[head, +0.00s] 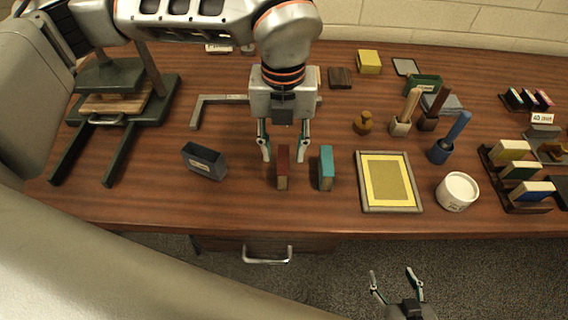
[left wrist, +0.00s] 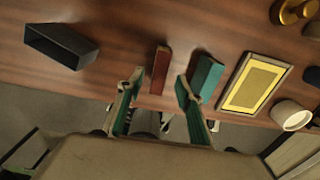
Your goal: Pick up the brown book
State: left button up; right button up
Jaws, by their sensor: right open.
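The brown book (head: 283,168), reddish-brown with a paler edge, stands upright near the front of the wooden desk. In the left wrist view the brown book (left wrist: 160,70) appears just beyond the gap between the fingertips. My left gripper (head: 284,150) is open and empty, pointing down, with its fingertips to either side of the book's far end in the head view. In the left wrist view my left gripper (left wrist: 158,82) shows its fingers spread apart. My right gripper (head: 392,272) is open and empty, low in front of the desk.
A teal book (head: 326,168) stands close to the right. A dark open box (head: 205,162) is to the left. A yellow framed screen (head: 417,190) and a white tub (head: 457,191) are further right. A press (head: 163,88) stands at the left. The desk's front edge is near.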

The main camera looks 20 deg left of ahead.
aim_at(283, 158)
pick_arm(q)
notch_tip(283, 158, down, 5)
jog(key=shift+f, duration=0.1)
dwell(0.3)
grip_shut()
